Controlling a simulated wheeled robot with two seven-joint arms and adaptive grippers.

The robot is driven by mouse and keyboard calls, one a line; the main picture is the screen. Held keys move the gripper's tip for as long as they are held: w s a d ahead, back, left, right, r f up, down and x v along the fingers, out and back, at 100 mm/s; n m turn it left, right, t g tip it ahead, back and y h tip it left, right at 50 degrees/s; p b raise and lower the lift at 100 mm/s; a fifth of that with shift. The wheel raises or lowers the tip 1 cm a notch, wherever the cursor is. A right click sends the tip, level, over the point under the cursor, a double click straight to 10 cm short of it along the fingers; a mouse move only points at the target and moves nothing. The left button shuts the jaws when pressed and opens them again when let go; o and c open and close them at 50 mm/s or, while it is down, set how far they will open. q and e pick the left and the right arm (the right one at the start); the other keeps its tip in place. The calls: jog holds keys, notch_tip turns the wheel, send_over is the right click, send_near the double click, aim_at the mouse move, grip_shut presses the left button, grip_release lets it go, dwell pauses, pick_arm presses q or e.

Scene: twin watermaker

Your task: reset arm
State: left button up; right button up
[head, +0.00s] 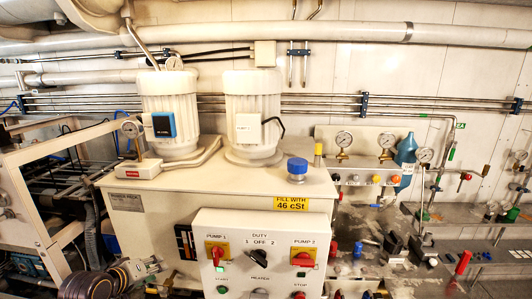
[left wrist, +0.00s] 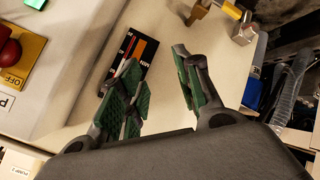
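My left gripper (left wrist: 158,78) shows large in the left wrist view, with green ribbed pads on its two fingers. The fingers stand apart with nothing between them. Behind them is the pale side of the pump cabinet, with a black and orange gauge plate (left wrist: 138,62). In the head view my left arm is low at the left, in front of the cabinet (head: 150,220); its gripper is small and hard to make out there. My right gripper shows in neither view.
A control panel (head: 262,228) with red and green knobs juts out at the lower middle. Two white pump motors (head: 252,115) stand on the cabinet. A metal frame (head: 50,150) stands at the left. A cluttered bench with valves and gauges (head: 343,140) is at the right.

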pick_arm(q)
jog(key=s+d+f+m+g+y, duration=0.1)
jog(key=s+d+f+m+g, duration=0.35)
jog(key=s, duration=0.75)
jog(key=s+d+f+m+g, duration=0.2)
jog(key=s+d+f+m, duration=0.4)
jog(key=s+f, duration=0.4)
jog(key=s+d+f+g+b, duration=0.1)
jog(key=s+f+g, duration=0.15)
jog(key=f, duration=3.05)
jog(key=s+a+f, duration=0.2)
jog(key=s+f, duration=0.8)
jog(key=s, duration=0.1)
jog(key=s+a+f+b, duration=0.1)
jog(key=s+f, duration=1)
jog(key=s, duration=0.1)
jog(key=shift+s+a+f+n, duration=0.2)
jog(key=shift+a+n, duration=0.15)
